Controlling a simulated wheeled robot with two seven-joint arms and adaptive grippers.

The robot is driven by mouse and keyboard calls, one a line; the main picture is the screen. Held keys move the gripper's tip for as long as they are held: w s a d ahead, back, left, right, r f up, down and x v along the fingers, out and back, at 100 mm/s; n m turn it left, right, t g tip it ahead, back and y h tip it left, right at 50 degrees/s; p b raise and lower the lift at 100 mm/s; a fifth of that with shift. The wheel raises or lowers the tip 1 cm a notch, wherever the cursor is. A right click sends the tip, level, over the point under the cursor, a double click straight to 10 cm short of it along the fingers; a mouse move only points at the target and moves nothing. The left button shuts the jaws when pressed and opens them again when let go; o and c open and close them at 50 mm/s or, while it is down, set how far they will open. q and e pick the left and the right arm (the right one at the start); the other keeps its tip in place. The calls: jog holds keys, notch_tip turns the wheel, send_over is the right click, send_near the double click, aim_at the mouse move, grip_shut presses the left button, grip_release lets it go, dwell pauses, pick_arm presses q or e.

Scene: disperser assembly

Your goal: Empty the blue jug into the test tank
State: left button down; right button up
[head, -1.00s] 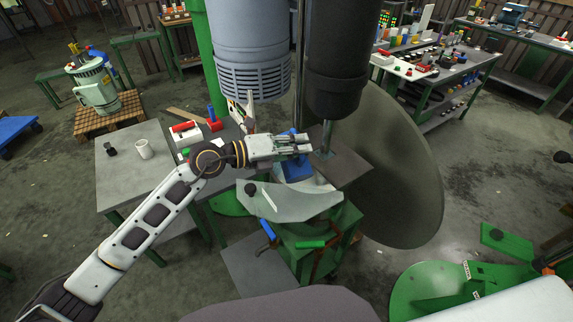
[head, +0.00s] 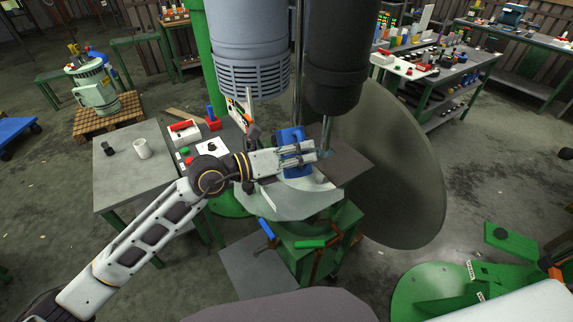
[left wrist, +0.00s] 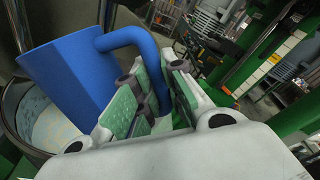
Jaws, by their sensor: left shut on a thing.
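The blue jug (head: 291,137) is held above the pale grey test tank (head: 285,207) under the mixing machine. My left gripper (head: 312,152) is shut on the jug's handle; in the left wrist view its pads (left wrist: 150,103) close around the handle (left wrist: 140,42). The jug body (left wrist: 65,75) looks tilted there and covers part of the tank. The tank's round rim (left wrist: 18,98) shows at the left, with pale, blue-flecked contents inside. The jug's mouth and any stream from it cannot be made out. My right gripper is not in view.
The machine's grey motor housing (head: 250,50) and black cylinder (head: 335,65) hang close above the jug. A dark flat plate (head: 352,160) lies just right of the gripper. A grey table (head: 125,178) with a white cup (head: 142,148) stands at the left.

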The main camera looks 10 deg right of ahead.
pick_arm(q)
jog(key=shift+s+d+f+m+b, duration=0.1)
jog(key=shift+s+f+m+b, duration=0.2)
jog(key=shift+s+m, duration=0.3)
jog(key=shift+s+d+f+m+b, duration=0.15)
jog(key=shift+s+m+b, duration=0.15)
jog(key=shift+s+m, duration=0.25)
jog(key=shift+s+d+f+m+t+h+b, duration=0.1)
jog(key=shift+s+f+m+t+h+b, duration=0.15)
jog(key=shift+s+f+m+b, duration=0.85)
jog(key=shift+s+f+m+t+h+b, duration=0.35)
jog(key=shift+m+b, duration=0.4)
jog(key=shift+b, duration=0.85)
jog(key=shift+f, duration=0.1)
jog(key=shift+s+f+m+b, duration=0.15)
jog(key=shift+s+m+b, duration=0.05)
jog(key=shift+m+b, duration=0.4)
jog(key=shift+s+b, duration=0.1)
jog(key=shift+b, duration=0.2)
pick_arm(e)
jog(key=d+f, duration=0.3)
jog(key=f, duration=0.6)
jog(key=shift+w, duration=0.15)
